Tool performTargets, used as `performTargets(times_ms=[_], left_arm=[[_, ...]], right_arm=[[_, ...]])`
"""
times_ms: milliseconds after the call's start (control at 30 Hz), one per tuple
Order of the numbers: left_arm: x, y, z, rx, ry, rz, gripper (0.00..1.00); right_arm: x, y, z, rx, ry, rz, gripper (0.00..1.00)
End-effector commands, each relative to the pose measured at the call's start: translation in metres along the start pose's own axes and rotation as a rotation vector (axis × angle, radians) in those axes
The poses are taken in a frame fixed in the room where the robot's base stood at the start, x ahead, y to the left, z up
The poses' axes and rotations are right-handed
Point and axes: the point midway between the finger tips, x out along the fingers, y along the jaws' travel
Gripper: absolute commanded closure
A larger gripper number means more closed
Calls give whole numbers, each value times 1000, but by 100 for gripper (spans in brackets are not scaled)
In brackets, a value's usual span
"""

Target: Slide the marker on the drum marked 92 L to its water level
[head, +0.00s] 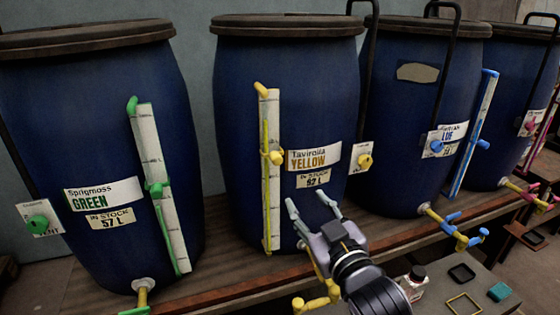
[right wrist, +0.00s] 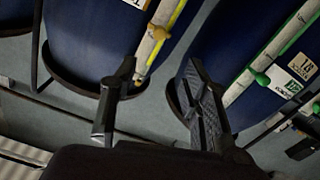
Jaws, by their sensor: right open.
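The blue Taviroita YELLOW drum (head: 235,130) stands in the middle of the head view; its stock label (head: 313,180) appears to read 92 L. A pale upright gauge (head: 270,210) runs down its front, with a yellow marker (head: 275,157) partway up. A thin yellow column beside the gauge seems to reach above the marker; its exact top is hard to read. My right gripper (head: 308,204) is open and empty, below and right of the marker, apart from the drum. In the right wrist view the open fingers (right wrist: 160,95) show near the yellow-marked gauge (right wrist: 155,45). My left gripper is out of view.
The green drum (head: 85,120) with its gauge stands left, and the blue-labelled drum (head: 408,130) right. Yellow tap fittings (head: 318,300) stick out low near my right gripper. A small bottle (head: 414,283) and small trays stand on a table at lower right.

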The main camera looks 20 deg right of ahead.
Motion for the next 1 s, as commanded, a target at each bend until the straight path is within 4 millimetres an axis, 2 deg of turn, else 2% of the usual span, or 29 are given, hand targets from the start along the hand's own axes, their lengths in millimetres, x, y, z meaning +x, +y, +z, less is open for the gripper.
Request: performTargets(times_ms=[167, 400, 700, 900, 1000], left_arm=[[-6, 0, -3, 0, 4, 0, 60], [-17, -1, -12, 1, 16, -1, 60], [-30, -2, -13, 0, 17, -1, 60], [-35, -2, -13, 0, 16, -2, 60], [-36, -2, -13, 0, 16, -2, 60]], right_arm=[[20, 1, -5, -1, 7, 2, 57], [70, 1, -6, 0, 6, 1, 57], [130, 1, -6, -1, 5, 1, 57], [158, 1, -5, 0, 5, 0, 57], [166, 0, -4, 0, 6, 0, 57]])
